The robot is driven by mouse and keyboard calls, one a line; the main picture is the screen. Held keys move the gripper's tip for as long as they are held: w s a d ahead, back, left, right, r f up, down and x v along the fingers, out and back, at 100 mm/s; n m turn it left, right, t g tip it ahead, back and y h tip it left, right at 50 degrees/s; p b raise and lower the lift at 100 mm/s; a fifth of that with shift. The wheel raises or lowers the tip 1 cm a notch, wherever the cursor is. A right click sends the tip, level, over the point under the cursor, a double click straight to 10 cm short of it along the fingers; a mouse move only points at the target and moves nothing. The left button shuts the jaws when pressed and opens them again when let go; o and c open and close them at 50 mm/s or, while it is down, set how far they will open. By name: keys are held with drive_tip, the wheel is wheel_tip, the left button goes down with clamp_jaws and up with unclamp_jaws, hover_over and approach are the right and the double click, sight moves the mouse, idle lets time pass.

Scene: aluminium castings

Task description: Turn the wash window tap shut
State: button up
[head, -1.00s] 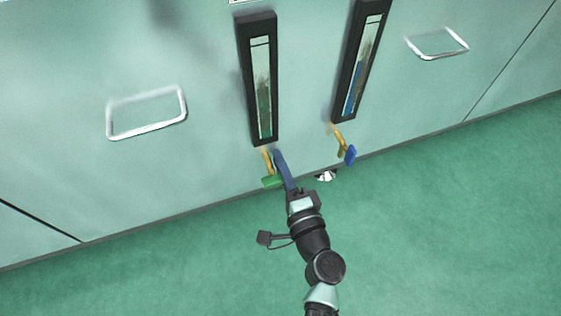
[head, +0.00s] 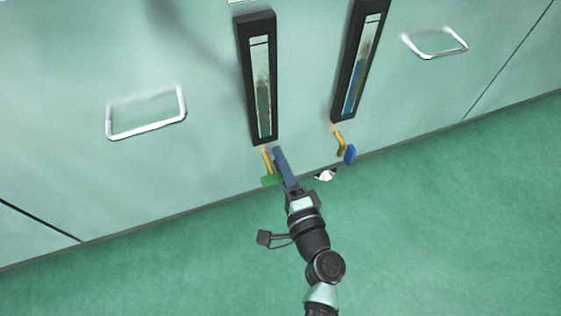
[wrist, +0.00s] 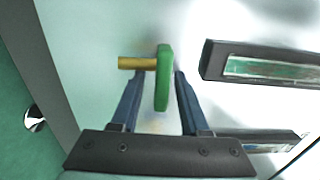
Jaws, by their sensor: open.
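The tap in front of my gripper has a green handle (head: 271,181) on a brass stem (head: 266,160), below the left sight window (head: 263,85). In the wrist view the green handle (wrist: 163,85) stands between the two blue fingers of my gripper (wrist: 159,98), with the brass stem (wrist: 136,63) pointing left. My gripper is open, and a gap shows on both sides of the handle. In the head view my gripper (head: 280,165) partly covers this tap. No label naming the wash window is readable.
A second tap with a blue handle (head: 349,155) hangs below the right sight window (head: 358,75). Pale metal handles (head: 147,112) and (head: 436,43) stick out from the cabinet front. A small white and dark object (head: 325,175) lies at the cabinet foot.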

drive_tip(key=p+v, duration=0.4)
drive_tip(key=v, duration=0.8)
drive_tip(key=shift+s, duration=0.4)
drive_tip(key=shift+s+d, duration=0.1)
drive_tip(key=shift+d, duration=0.05)
